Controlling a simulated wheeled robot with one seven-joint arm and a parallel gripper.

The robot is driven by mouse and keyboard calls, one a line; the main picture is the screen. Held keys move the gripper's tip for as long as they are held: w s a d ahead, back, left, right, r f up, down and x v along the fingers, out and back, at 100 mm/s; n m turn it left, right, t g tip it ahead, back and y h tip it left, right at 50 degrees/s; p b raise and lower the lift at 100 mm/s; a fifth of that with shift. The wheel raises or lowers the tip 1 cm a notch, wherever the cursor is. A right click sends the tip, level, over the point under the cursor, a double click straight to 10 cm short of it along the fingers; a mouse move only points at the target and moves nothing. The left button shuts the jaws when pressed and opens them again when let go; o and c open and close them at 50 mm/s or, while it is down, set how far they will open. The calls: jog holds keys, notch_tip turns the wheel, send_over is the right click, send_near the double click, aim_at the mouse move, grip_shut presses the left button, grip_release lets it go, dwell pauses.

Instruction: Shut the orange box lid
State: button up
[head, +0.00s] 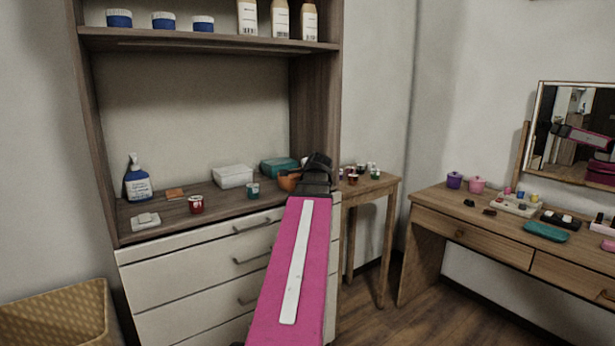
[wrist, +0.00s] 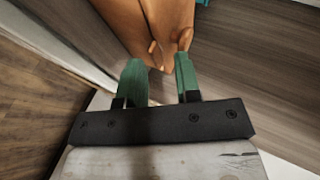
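The orange box (head: 288,182) sits near the right end of the wooden cabinet top in the head view, partly hidden by my arm. In the wrist view the brown-orange box (wrist: 165,22) fills the top middle, cut off by the frame edge. I cannot tell how far its lid stands open. My gripper (wrist: 159,58) has two green fingers, set apart with a gap between them. Their tips are at the near edge of the box; I cannot tell whether they touch it. In the head view the dark wrist hides the fingers.
A teal box (head: 278,167) and a white box (head: 232,176) stand left of the orange box. A shelf (head: 200,40) hangs above. A small table (head: 378,186) with jars is at right.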

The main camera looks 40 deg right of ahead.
jog(key=v, duration=1)
jog(key=shift+s+r, duration=0.15)
jog(key=shift+s, duration=0.1)
jog(key=shift+a, duration=0.15)
